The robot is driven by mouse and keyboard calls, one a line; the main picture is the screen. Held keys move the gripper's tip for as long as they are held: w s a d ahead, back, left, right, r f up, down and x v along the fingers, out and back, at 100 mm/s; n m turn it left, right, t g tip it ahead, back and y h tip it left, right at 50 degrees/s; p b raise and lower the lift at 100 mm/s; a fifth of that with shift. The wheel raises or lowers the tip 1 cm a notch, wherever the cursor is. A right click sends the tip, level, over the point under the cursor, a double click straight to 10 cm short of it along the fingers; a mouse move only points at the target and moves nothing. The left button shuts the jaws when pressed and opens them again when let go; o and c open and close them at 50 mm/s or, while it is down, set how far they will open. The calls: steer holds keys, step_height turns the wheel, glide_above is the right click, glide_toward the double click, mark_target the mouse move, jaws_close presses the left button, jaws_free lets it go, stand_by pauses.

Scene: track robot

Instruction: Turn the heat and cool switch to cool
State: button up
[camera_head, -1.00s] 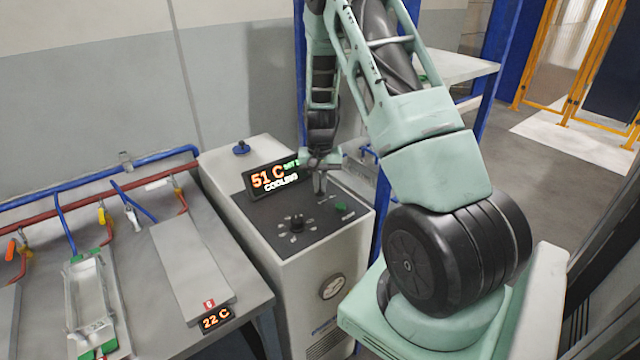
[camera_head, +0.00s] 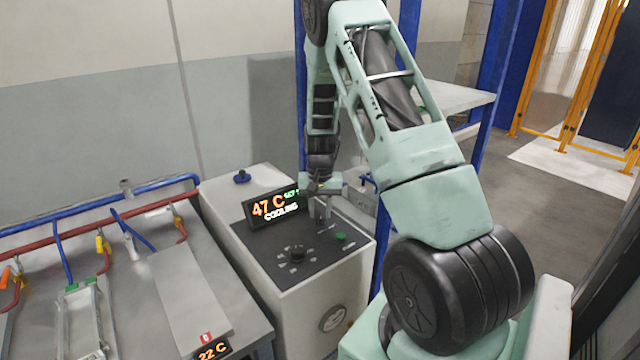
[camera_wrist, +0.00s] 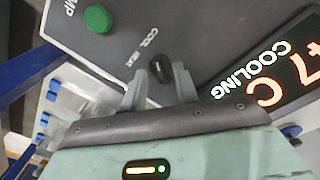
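The heat and cool switch (camera_wrist: 160,70) is a small black knob on the dark control panel (camera_wrist: 215,25), with COOL and HEAT lettering beside it in the wrist view. My gripper (camera_wrist: 161,76) is at the knob, one grey finger on each side of it. The fingers are apart; whether they touch the knob I cannot tell. In the head view my gripper (camera_head: 322,212) points down onto the panel and hides the switch. The display (camera_head: 275,207) reads 47 C in orange and COOLING in white.
A larger black dial (camera_head: 297,252) and a green button (camera_head: 341,238) sit on the same panel. A bench with red and blue pipes (camera_head: 75,225) and a 22 C readout (camera_head: 212,350) stands left. A blue-post shelf (camera_head: 455,98) stands behind my arm.

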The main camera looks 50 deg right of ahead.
mark_target(320, 216)
step_height(320, 216, up, 16)
steer(key=b, duration=0.2)
steer(key=shift+r, duration=0.15)
stand_by(0.5)
